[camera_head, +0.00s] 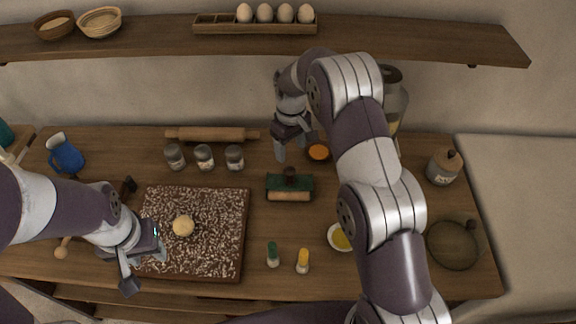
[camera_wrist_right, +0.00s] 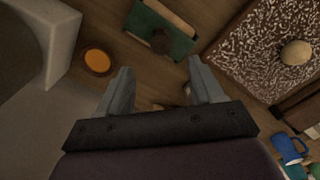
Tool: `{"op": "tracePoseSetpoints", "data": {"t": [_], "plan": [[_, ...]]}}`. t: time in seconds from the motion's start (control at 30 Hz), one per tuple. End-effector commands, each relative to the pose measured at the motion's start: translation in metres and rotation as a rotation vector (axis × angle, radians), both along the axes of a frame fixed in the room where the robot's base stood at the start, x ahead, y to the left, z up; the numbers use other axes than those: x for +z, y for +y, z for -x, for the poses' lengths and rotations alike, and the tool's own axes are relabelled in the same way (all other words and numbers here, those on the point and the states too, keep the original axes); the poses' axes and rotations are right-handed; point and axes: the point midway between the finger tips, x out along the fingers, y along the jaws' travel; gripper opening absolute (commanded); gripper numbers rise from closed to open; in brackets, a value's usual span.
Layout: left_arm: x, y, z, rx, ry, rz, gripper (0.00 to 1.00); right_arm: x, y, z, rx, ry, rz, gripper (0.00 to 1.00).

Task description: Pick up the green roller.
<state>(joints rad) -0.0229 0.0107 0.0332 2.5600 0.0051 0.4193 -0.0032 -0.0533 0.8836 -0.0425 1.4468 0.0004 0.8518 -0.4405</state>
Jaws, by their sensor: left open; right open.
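The green roller (camera_head: 277,186) lies on the wooden counter, right of the speckled board. It has a dark knob on top and a pale wooden strip along its front edge. It also shows at the top of the right wrist view (camera_wrist_right: 177,43), beyond the fingertips. My right gripper (camera_head: 293,152) is open and empty, behind the roller and apart from it; its two fingers show in the right wrist view (camera_wrist_right: 159,68). My left gripper (camera_head: 146,268) is open and empty near the speckled board's front left corner.
The speckled board (camera_head: 215,262) bears a pale ball (camera_head: 183,225). Several jars (camera_head: 204,157) and a rolling pin (camera_head: 212,134) are behind. An orange dish (camera_head: 318,152) is beside my right gripper. Green (camera_head: 272,256) and yellow (camera_head: 303,262) bottles stand in front. A shelf (camera_head: 400,38) hangs above.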

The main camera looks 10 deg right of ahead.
Motion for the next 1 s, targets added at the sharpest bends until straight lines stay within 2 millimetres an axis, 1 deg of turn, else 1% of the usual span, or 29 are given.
{"op": "tracePoseSetpoints", "data": {"t": [0.03, 0.07, 0.2, 0.3, 0.4, 0.47, 0.6, 0.7, 0.8, 0.97, 1.0], "plan": [[0.007, 0.000, 0.000, 0.000, 0.001, 0.000, 0.43, -0.004, 0.000, -0.003, 0.010, 0.008, 0.001, 0.66], [0.010, 0.000, 0.000, 0.000, 0.001, 0.000, 0.43, -0.010, 0.001, -0.004, 0.014, 0.008, 0.001, 0.66], [0.021, 0.000, 0.000, 0.000, 0.001, 0.000, 0.43, -0.043, 0.001, -0.004, 0.015, 0.010, 0.001, 0.66], [0.026, 0.000, 0.000, 0.000, 0.001, 0.000, 0.43, -0.063, 0.001, -0.004, 0.014, 0.007, 0.000, 0.66], [0.029, 0.000, 0.000, 0.000, 0.001, 0.000, 0.43, -0.074, 0.001, -0.005, 0.013, 0.003, 0.000, 0.66], [0.036, 0.000, 0.000, 0.000, 0.001, 0.000, 0.43, -0.080, 0.001, -0.004, 0.013, 0.005, 0.001, 0.66], [0.055, 0.000, 0.000, 0.000, 0.000, 0.000, 0.43, -0.103, 0.002, -0.005, 0.013, 0.007, 0.000, 0.66], [0.057, 0.000, 0.000, 0.000, 0.000, 0.000, 0.43, -0.121, 0.002, -0.006, 0.012, 0.004, 0.000, 0.66], [0.057, 0.000, 0.000, 0.000, 0.000, 0.000, 0.43, -0.128, 0.002, -0.006, 0.012, 0.002, 0.000, 0.66], [0.056, 0.000, 0.000, 0.000, 0.000, 0.000, 0.43, -0.128, 0.002, -0.006, 0.012, 0.002, 0.000, 0.66], [0.056, 0.000, 0.000, 0.000, 0.000, 0.000, 0.43, -0.128, 0.002, -0.006, 0.012, 0.002, 0.000, 0.53]]}}
